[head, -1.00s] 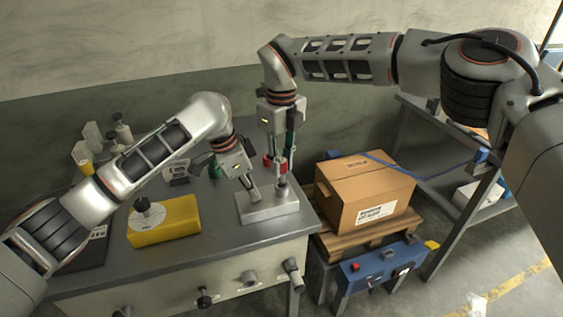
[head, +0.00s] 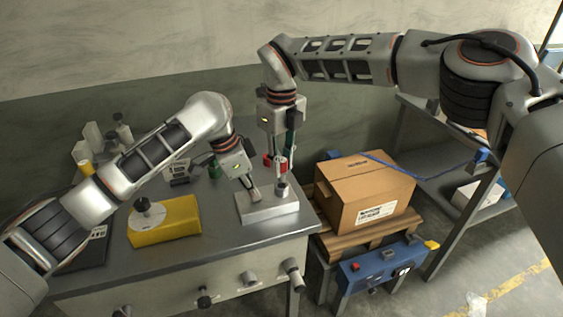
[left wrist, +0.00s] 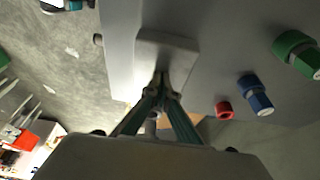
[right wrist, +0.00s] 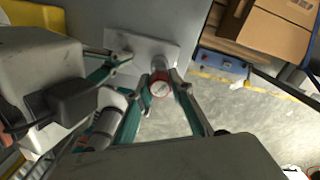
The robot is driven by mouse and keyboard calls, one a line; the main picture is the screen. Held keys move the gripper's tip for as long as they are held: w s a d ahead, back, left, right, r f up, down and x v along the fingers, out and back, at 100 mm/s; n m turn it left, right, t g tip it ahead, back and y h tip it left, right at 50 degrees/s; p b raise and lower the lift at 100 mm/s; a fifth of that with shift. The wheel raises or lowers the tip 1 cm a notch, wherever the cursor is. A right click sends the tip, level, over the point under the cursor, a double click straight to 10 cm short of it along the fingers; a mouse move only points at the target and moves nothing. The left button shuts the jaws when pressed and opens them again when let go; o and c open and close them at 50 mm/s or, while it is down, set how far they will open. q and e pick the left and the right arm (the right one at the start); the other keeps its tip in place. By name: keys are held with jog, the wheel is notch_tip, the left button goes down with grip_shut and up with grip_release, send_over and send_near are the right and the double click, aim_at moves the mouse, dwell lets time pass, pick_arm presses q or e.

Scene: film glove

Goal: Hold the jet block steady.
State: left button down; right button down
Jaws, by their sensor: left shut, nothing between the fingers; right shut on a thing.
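The jet block, a pale grey flat block (head: 270,210), lies on the bench near its right edge. It also shows in the left wrist view (left wrist: 165,50) and the right wrist view (right wrist: 128,42). My left gripper (head: 255,194) is shut and empty, its fingertips low at the left part of the block; exact contact cannot be told. My right gripper (head: 281,180) points down over the block's right part. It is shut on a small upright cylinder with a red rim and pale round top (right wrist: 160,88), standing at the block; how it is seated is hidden.
Green (left wrist: 295,48), blue (left wrist: 255,95) and red (left wrist: 224,110) capped pieces stand near the block. A cardboard box (head: 365,190) sits on a pallet right of the bench.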

aim_at(282, 170)
pick_arm(q)
jog(key=shift+s+a+f, duration=0.15)
jog(key=shift+f, duration=0.3)
pick_arm(e)
jog(key=shift+f, duration=1.9)
jog(key=c, duration=1.7)
grip_release()
notch_tip(282, 170, up, 12)
jog(key=shift+s+r, duration=0.1)
pick_arm(q)
jog(key=shift+w+r, duration=0.2)
jog(key=shift+r, duration=2.6)
